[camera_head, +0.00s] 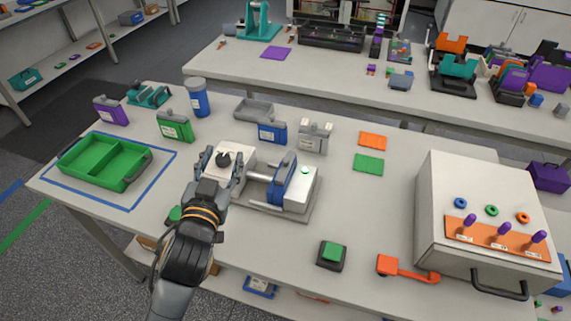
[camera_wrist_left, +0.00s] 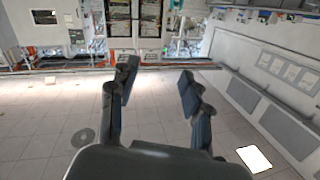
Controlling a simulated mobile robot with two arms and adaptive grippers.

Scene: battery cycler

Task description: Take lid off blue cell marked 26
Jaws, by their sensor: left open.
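A blue cell (camera_head: 272,132) with a white label stands behind the fixture, with a grey part on top. Another blue body (camera_head: 298,191) sits in the white fixture (camera_head: 303,177). The labels are too small to read, so I cannot tell which is marked 26. My left gripper (camera_head: 222,162) is open, its fingers beside a white block with a black knob (camera_head: 223,158) at the fixture's left end. I cannot tell whether it touches. In the left wrist view my gripper (camera_wrist_left: 155,80) has spread fingers with nothing between them. My right gripper is not in view.
A green tray (camera_head: 103,162) lies in a blue outline at left. A green cell (camera_head: 174,127), a purple cell (camera_head: 110,110) and a blue cylinder (camera_head: 199,97) stand behind. A green button (camera_head: 332,254) and a large white box (camera_head: 483,222) are at right.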

